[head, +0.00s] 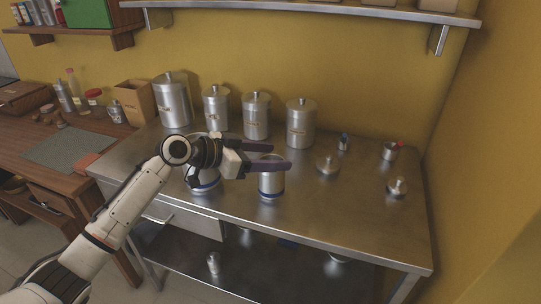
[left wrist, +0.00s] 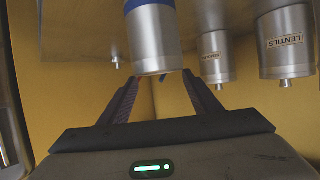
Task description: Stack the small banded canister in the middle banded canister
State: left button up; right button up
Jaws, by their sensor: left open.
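A steel canister with a blue band near its base (head: 271,184) stands upright near the table's front edge. It also shows in the left wrist view (left wrist: 153,42), where the picture is upside down. A wider blue-banded canister (head: 204,184) stands to its left, partly hidden by my left arm. The canister by my gripper looks the narrower of the two. My left gripper (head: 288,157) is open, its dark fingers at about the narrower canister's rim height. I cannot tell whether they touch it. My right gripper is not in view.
Several lidded steel canisters, one of them large (head: 172,101), stand along the back. Two lids or low pots (head: 328,166) (head: 396,188) and a small cup (head: 389,152) with a red item are at the right. The right front of the table (head: 345,215) is clear.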

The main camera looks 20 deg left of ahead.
pick_arm(q)
jog(key=r+v, duration=0.1)
jog(key=v, duration=1.1)
jog(key=shift+r, duration=0.2)
